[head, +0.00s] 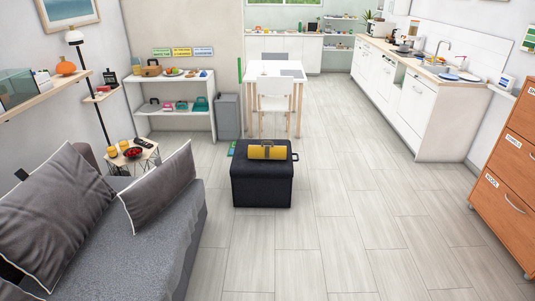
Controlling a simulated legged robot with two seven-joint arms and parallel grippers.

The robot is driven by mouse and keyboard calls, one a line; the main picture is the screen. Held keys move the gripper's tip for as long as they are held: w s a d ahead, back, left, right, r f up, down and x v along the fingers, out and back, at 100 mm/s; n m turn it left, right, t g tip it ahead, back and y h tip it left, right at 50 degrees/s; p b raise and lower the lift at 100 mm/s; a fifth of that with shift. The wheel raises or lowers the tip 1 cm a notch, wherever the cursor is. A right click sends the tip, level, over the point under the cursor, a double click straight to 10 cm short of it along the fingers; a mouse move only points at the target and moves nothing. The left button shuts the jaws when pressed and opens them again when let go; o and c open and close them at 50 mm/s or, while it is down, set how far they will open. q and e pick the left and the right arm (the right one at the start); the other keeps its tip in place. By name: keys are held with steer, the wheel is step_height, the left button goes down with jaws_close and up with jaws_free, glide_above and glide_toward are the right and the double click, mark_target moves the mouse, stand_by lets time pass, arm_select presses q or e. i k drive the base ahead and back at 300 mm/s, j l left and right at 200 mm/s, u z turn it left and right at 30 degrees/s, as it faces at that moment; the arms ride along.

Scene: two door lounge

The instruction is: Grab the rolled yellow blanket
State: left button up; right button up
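The rolled yellow blanket (267,152) lies across the top of a black square ottoman (263,188) in the middle of the room. A dark band or handle-like shape shows at the middle of the roll. The ottoman stands on the floor some way ahead of me. Neither of my grippers is in the head view, so nothing of mine is seen near the blanket.
A grey sofa (105,245) with cushions fills the left. Wooden drawers (507,165) stand at the right edge. A white table (275,70) and chair (274,103) are behind the ottoman. The tiled floor (330,240) in front and to the right is clear.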

mark_target(262, 152)
steer(key=i, duration=3)
steer(key=i+u, duration=0.1)
steer(key=i, duration=0.45)
steer(key=i+l+u, duration=0.1)
steer(key=i, duration=0.45)
steer(key=i+l+u, duration=0.15)
steer(key=i, duration=0.4)
